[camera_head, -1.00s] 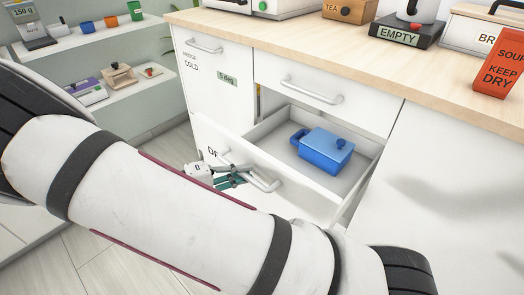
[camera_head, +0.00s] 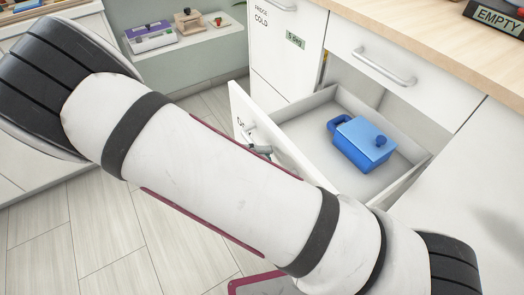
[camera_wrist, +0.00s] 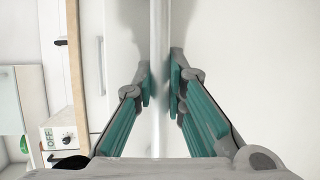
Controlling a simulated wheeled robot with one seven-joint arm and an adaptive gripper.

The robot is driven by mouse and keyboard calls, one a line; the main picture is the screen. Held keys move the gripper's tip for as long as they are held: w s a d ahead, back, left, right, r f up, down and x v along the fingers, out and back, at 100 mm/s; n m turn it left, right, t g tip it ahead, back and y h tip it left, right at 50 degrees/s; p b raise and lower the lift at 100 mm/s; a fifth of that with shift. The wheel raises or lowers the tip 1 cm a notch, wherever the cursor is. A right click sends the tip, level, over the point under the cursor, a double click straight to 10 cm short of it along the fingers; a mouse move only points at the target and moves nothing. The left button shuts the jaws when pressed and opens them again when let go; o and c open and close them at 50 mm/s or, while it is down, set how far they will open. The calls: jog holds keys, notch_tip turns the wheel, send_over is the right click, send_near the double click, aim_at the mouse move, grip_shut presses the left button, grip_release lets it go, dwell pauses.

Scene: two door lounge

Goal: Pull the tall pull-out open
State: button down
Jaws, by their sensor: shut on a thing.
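The white pull-out (camera_head: 327,94) stands well open below the counter, showing its grey inside. Its front carries a black label partly hidden by my arm. My gripper (camera_wrist: 161,88), with grey and teal fingers, is shut on the pull-out's round bar handle (camera_wrist: 159,30), which runs between the fingertips in the wrist view. In the head view only a small part of my gripper (camera_head: 262,150) shows beside the front; my arm covers the rest.
A closed drawer with a bar handle (camera_head: 385,67) is above the pull-out. A cabinet front marked COLD (camera_head: 288,45) stands to its left. The wooden counter (camera_head: 440,55) runs above. A shelf (camera_head: 190,42) holds small objects. The plank floor (camera_head: 80,225) at left is clear.

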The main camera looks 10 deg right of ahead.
jog(key=c, duration=1.6)
grip_release()
jog(key=a+r, duration=0.2)
jog(key=a, duration=1)
jog(key=shift+w, duration=0.35)
jog(key=shift+d+r, duration=0.1)
